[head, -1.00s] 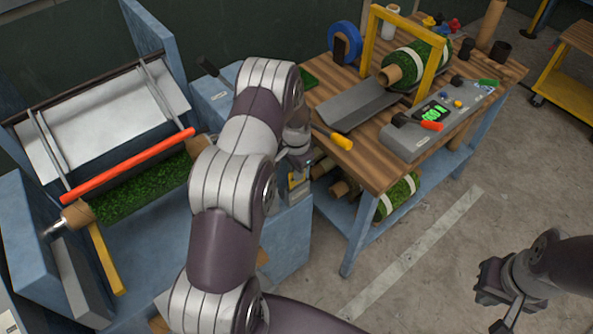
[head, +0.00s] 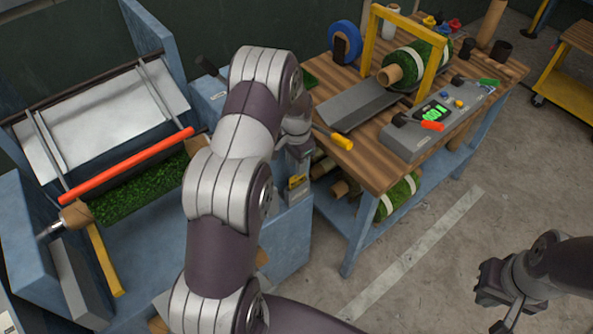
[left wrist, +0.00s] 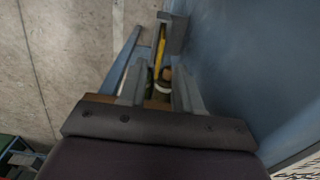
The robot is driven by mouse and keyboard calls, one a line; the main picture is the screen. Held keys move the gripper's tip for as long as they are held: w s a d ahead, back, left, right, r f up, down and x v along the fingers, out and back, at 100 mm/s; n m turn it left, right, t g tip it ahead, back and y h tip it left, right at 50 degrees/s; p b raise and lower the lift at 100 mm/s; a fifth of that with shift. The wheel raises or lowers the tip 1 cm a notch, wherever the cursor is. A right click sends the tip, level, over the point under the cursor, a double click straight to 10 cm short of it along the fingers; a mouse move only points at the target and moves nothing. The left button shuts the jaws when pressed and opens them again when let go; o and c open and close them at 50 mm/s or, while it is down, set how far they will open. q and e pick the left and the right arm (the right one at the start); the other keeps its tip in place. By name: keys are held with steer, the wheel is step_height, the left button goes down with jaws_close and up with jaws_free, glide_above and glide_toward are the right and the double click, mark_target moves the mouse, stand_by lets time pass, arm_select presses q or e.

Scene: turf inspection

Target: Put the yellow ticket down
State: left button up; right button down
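A yellow ticket (head: 296,183) shows small at the side of the blue cabinet, against a grey holder (head: 301,165). In the left wrist view the ticket (left wrist: 159,52) is a narrow yellow strip beside the grey holder (left wrist: 174,34). My left gripper (left wrist: 161,72) has its two fingers apart, with a gap on each side of the strip; it looks open. In the head view my left arm hides most of this gripper. My right gripper (head: 497,302) is over bare floor at lower right; its finger gap is unclear.
The blue cabinet (head: 287,240) stands close beside my left gripper. A wooden workbench (head: 375,172) with a turf roll (head: 412,62) and a grey control box (head: 408,143) is to its right. A machine with a red bar (head: 125,167) is at left.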

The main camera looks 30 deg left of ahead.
arm_select(q)
step_height(320, 180, up, 9)
steer(key=b, duration=0.2)
steer(key=s+d+r+n, duration=0.1)
steer(key=s+d+n, duration=0.1)
steer(key=s+d, duration=0.4)
steer(key=s+d+r+n+t, duration=0.1)
steer(key=s+d, duration=0.5)
steer(key=s, duration=0.7)
steer(key=shift+s+r+n, duration=0.35)
steer(key=shift+n, duration=0.35)
steer(key=shift+s+d+r, duration=0.1)
steer(key=shift+s, duration=0.1)
steer(key=shift+w, duration=0.1)
